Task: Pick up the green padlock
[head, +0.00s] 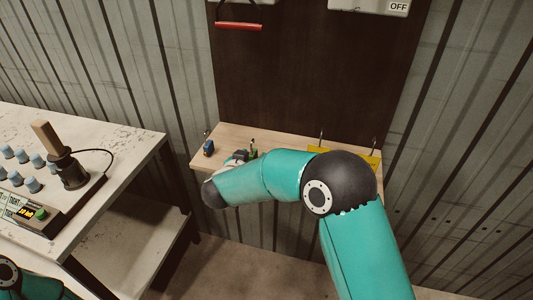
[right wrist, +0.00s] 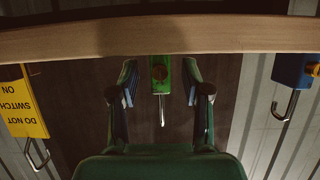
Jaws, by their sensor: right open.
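The green padlock (right wrist: 160,68) shows in the right wrist view at the wooden shelf's edge, its metal shackle pointing down in the picture. My right gripper (right wrist: 160,90) is open, with one finger on each side of the padlock and a gap on both sides. In the head view this gripper (head: 238,157) is mostly hidden by its own arm. My left gripper is not in view.
A dark board rises behind. A workbench (head: 120,135) with a control box stands at left.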

